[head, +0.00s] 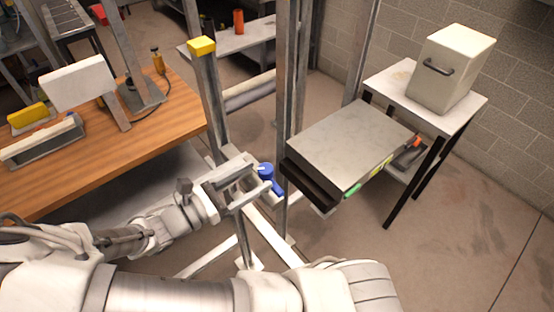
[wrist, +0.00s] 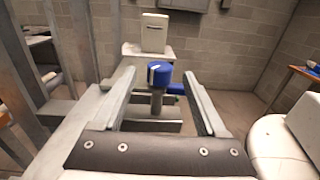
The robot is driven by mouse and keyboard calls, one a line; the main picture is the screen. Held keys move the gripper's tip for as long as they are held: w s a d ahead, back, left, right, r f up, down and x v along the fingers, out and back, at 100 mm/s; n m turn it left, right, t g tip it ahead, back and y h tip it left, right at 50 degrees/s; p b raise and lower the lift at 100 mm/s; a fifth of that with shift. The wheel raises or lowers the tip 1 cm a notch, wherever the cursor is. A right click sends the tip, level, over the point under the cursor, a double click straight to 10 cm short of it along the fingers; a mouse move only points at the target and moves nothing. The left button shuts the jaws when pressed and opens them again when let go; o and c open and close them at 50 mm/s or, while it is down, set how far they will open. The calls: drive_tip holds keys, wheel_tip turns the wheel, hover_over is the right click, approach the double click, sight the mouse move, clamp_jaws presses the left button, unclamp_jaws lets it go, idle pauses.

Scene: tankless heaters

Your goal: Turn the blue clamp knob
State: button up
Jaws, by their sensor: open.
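The blue clamp knob (head: 265,171) is a short round cap with a white mark on it, beside the metal upright in the middle of the head view. In the wrist view the knob (wrist: 160,73) stands upright on a grey stem, between and just beyond my fingers. A blue part (wrist: 176,89) sticks out to its right. My gripper (head: 257,181) is open, with one finger on each side of the knob in the picture. In the wrist view my gripper (wrist: 163,99) shows a gap on both sides of the knob. I cannot tell any contact.
A grey metal box (head: 350,145) sits right of the upright post (head: 288,80). A small table (head: 390,80) with a cream box (head: 452,68) stands behind it. A wooden workbench (head: 170,120) with tools is at the left. The floor at the right is clear.

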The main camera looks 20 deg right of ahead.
sight(272, 166)
drive_tip(key=x, duration=0.7)
drive_tip(key=shift+d+p, duration=0.15)
drive_tip(key=shift+p, duration=0.2)
clamp_jaws()
drive_tip(key=shift+w, duration=0.1)
